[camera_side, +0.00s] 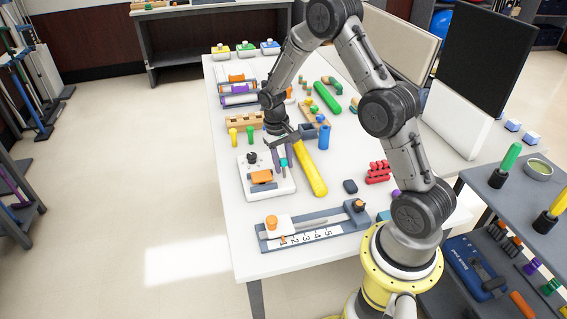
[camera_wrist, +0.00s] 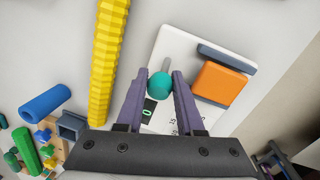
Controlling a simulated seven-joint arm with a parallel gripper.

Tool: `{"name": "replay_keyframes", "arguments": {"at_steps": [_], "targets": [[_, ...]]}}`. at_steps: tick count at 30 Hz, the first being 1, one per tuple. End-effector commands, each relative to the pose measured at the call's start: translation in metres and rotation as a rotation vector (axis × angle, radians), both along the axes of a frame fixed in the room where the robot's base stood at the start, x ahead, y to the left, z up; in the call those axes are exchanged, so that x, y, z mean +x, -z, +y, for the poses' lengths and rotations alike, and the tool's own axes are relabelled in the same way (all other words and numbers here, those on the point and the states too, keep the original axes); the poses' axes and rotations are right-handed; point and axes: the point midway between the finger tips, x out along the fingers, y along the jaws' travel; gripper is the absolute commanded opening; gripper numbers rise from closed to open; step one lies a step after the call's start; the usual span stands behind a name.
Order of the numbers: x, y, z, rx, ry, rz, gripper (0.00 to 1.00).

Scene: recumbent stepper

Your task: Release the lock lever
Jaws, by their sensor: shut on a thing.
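A white board (camera_side: 256,193) lies on the table, and it also shows in the wrist view (camera_wrist: 180,45). It carries an orange block (camera_wrist: 222,83), a dark blue bar (camera_wrist: 226,57) and a lever with a teal knob (camera_wrist: 159,86) on a thin grey stem. I take this teal-knobbed lever to be the lock lever. The teal knob also shows in the side view (camera_side: 284,162). My gripper (camera_wrist: 162,78) points down over the board. Its two purple fingers are shut on the teal knob, one on each side. Part of the board is hidden behind my gripper.
A long yellow bar (camera_side: 309,168) lies close beside the board on the right. A numbered slider rail (camera_side: 315,232) lies in front. Red weights (camera_side: 378,172) sit to the right. Several small objects crowd the table behind.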

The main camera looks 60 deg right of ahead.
Motion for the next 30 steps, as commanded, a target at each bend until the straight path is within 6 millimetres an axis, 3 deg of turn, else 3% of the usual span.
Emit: {"name": "replay_keyframes", "arguments": {"at_steps": [18,19,21,24,30], "targets": [[0.0042,0.0024,-0.0046,0.096,-0.001,0.092,0.00],[0.0042,0.0024,-0.0046,0.095,-0.001,0.092,0.38],[0.0042,0.0024,-0.0046,0.095,-0.001,0.092,0.51],[0.0042,0.0024,-0.0044,0.095,-0.001,0.092,0.66],[0.0042,0.0025,-0.0043,0.095,-0.001,0.092,0.66]]}}
